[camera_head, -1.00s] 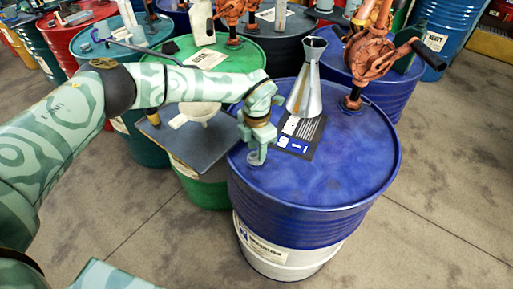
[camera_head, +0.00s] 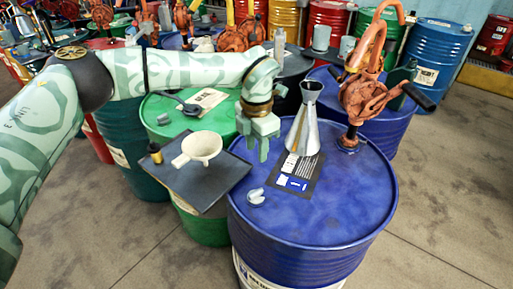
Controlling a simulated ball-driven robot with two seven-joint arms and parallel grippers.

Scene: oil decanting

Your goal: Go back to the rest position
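My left gripper (camera_head: 257,147) hangs above the rear left part of the blue drum's lid (camera_head: 345,205), its fingers pointing down. The fingers look apart, with nothing between them. A small grey cap-like piece (camera_head: 256,197) lies on the lid below and in front of the gripper, apart from it. A metal funnel-shaped can (camera_head: 303,133) stands upright on the lid, just right of the gripper. My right gripper is not in view.
An orange hand pump (camera_head: 363,95) rises from the blue drum's back right. A dark tray (camera_head: 185,190) with a cream funnel (camera_head: 203,146) sits at the left, by the green drum (camera_head: 160,112). More drums crowd behind; the floor at right is clear.

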